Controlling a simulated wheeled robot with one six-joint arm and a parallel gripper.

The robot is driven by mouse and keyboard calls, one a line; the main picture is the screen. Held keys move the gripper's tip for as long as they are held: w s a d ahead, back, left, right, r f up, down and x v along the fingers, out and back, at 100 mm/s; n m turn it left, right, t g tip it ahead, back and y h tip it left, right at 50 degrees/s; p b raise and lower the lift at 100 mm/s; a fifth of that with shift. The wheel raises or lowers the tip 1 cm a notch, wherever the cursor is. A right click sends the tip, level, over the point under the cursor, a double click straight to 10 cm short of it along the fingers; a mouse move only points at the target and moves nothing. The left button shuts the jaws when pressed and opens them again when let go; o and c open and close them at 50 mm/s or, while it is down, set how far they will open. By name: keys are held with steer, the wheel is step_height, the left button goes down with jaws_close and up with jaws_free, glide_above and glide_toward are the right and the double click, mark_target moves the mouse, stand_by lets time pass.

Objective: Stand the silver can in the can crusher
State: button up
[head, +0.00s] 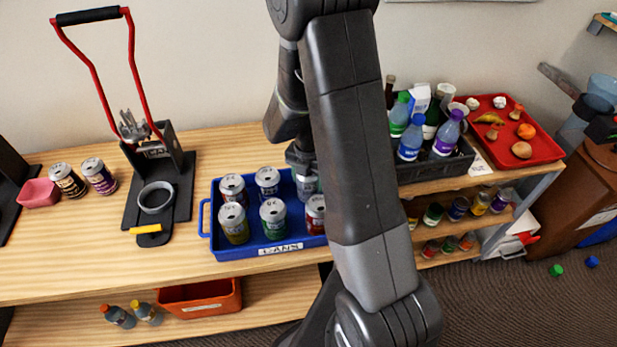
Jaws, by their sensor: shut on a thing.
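The silver can (307,187) is in the back right part of the blue cans tray (263,254), partly hidden by my arm. My gripper (304,169) is over the top of this can and shut on it; its fingers are mostly hidden. I cannot tell whether the can is clear of the tray floor. The can crusher (131,205) stands to the left on the table, with a black base, a grey ring (156,197) and a raised red handle (92,16). The ring looks empty.
Several other cans (233,223) crowd the tray around the silver can. A dark bottle crate (436,180) and red tray (537,157) are right. Bare table separates tray and crusher.

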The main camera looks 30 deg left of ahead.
steer(key=shift+f+b, duration=0.35)
steer(key=o, duration=1.2)
steer(key=shift+r, duration=0.1)
steer(key=shift+c, duration=0.2)
steer(key=shift+r+p, duration=0.1)
steer(key=shift+p, duration=0.3)
